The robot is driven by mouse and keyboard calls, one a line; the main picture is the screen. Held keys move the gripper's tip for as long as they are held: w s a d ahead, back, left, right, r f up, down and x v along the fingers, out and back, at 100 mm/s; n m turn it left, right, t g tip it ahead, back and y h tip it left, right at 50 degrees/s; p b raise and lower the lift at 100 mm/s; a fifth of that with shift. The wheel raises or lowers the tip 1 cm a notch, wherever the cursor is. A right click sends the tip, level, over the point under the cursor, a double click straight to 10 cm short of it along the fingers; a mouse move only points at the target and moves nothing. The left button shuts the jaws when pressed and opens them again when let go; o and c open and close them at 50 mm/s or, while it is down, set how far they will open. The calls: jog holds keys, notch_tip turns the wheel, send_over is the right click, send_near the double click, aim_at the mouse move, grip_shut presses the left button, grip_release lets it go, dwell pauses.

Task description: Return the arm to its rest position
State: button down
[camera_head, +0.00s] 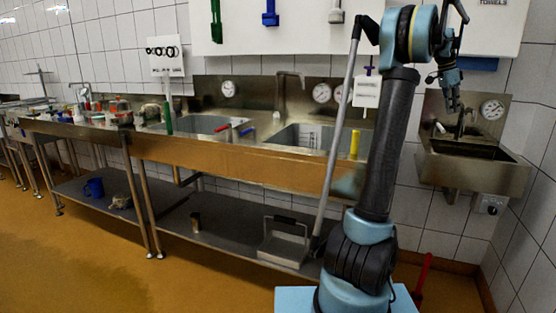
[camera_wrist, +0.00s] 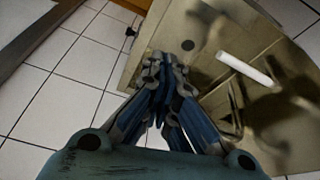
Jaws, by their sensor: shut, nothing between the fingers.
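My arm stands raised on the right of the head view, its column upright and its upper part bent over to the right. My gripper (camera_head: 452,106) hangs at the end of it, pointing down, above and in front of the small steel wash basin (camera_head: 474,172). In the wrist view my gripper (camera_wrist: 166,62) has its fingers drawn together with nothing between them. The small basin (camera_wrist: 142,72) shows blurred beyond the fingers, with a white cylindrical thing (camera_wrist: 246,68) over it.
A long steel sink counter (camera_head: 250,160) runs along the tiled wall on the left, with a lower shelf (camera_head: 225,225) under it. A yellow cylinder (camera_head: 354,144) stands at its right end. A red-handled tool (camera_head: 422,275) leans low near the wall. The floor (camera_head: 110,255) at front left is clear.

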jog(key=s+a+f+n, duration=0.2)
jog(key=s+a+n, duration=0.1)
jog(key=a, duration=0.8)
jog(key=s+a+f+n+t+y, duration=0.1)
jog(key=s+a+f+n, duration=0.2)
jog(key=a, duration=0.8)
jog(key=s+a+f+n+t, duration=0.1)
jog(key=s+a+f+n, duration=0.2)
jog(key=s+a, duration=0.3)
jog(key=shift+s+a+f+n+y, duration=0.15)
jog(key=shift+a+n, duration=0.1)
jog(key=shift+a, duration=1.05)
jog(key=shift+s+a+r+n+y, duration=0.15)
jog(key=shift+a+n, duration=0.1)
jog(key=shift+a, duration=1.05)
jog(key=s+a+f+n+y, duration=0.1)
jog(key=s+a+f+n, duration=0.4)
jog(key=s+a+f, duration=0.3)
jog(key=s+a+f+n+t+y, duration=0.1)
jog(key=s+a+f+n, duration=0.4)
jog(key=s+a+f, duration=0.4)
jog(key=s+f, duration=0.4)
jog(key=f, duration=0.2)
jog(key=shift+a+f, duration=0.25)
jog(key=shift+s, duration=0.1)
jog(key=shift+w+f, duration=0.2)
jog(key=shift+w, duration=0.25)
